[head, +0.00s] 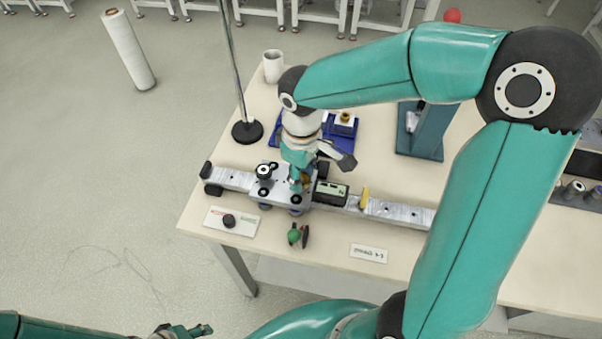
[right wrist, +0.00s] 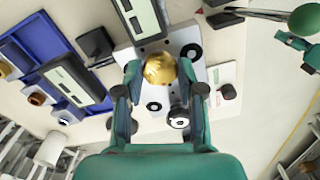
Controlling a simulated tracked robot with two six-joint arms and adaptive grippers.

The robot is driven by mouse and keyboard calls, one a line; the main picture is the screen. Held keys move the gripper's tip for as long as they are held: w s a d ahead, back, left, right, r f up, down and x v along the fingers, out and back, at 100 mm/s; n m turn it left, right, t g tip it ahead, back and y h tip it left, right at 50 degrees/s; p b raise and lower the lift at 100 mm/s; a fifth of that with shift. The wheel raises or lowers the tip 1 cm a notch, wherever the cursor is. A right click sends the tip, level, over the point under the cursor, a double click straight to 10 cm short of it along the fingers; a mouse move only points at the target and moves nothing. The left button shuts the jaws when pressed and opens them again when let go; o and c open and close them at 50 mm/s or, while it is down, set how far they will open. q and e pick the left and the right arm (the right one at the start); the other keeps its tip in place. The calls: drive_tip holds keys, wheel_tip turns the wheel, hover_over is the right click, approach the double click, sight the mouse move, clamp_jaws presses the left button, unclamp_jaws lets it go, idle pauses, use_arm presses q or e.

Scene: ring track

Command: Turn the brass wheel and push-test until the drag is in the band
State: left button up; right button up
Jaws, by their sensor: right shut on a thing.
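The brass wheel (right wrist: 160,70) is a small gold knob on the grey carriage (right wrist: 181,42) in the right wrist view. My right gripper (right wrist: 161,84) has a finger on each side of it and is shut on it. In the head view my right gripper (head: 301,181) reaches down onto the carriage (head: 282,170), and the arm hides most of the wheel. The carriage sits on a metal rail (head: 392,209) beside a black display (head: 330,193), whose reading is too small to read. My left gripper (head: 190,330) shows at the bottom edge, away from the table; its jaws are unclear.
A green-balled tool (head: 294,237) lies in front of the rail. A plate with a black knob (head: 229,221) and a label card (head: 369,253) lie near the front edge. Behind are a blue tray (head: 340,130), a white cup (head: 273,66), a pole on a black base (head: 247,132) and a teal stand (head: 420,143).

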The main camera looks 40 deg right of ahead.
sight(302, 178)
drive_tip(key=o, duration=1.1)
drive_tip(key=shift+o, duration=0.2)
wheel_tip(302, 178, up, 12)
